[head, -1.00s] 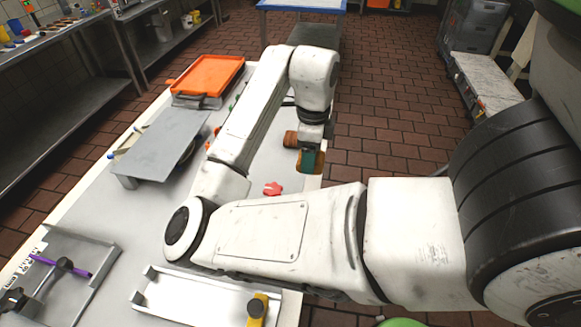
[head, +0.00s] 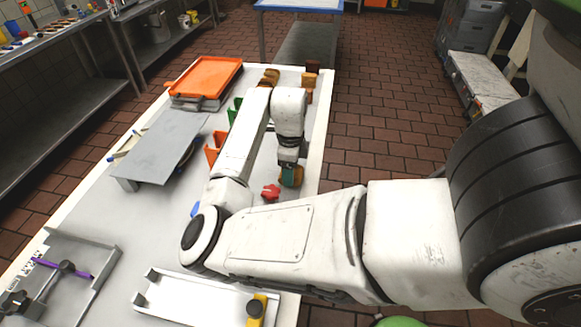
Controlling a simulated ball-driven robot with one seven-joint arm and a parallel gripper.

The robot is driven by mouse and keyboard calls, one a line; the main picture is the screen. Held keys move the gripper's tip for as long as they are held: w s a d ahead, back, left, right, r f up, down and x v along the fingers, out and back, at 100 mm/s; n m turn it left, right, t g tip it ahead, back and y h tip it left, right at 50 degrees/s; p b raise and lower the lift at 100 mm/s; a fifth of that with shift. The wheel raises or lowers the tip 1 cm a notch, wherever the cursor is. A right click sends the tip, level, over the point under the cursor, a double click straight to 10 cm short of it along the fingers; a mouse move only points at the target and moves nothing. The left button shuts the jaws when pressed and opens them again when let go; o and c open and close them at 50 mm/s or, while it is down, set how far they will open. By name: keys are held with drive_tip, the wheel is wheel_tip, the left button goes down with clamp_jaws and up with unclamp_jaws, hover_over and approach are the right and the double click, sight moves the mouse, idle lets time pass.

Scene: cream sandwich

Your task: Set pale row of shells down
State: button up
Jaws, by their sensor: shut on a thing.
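My gripper (head: 291,178) hangs below my wrist over the right part of the long table, just right of a red knob-like piece (head: 270,192). Teal and tan-orange show at its tip. It is shut on a small tan thing, which I take for the pale row of shells; the fingers and wrist mostly hide it. I cannot tell whether it touches the table. Brown and tan pieces (head: 270,77) sit at the table's far end, with darker brown ones (head: 312,67) to their right.
An orange tray (head: 208,77) is at the far left of the table (head: 262,235). A raised grey plate (head: 160,145) stands left of my arm, near orange and green holders (head: 216,148). A white tray (head: 195,297) with a yellow clamp (head: 257,308) lies at the near edge.

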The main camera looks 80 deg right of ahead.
drive_tip(key=shift+f, duration=0.1)
drive_tip(key=o, duration=1)
drive_tip(key=shift+o, duration=0.2)
wheel_tip(320, 180, up, 12)
drive_tip(key=b, duration=0.1)
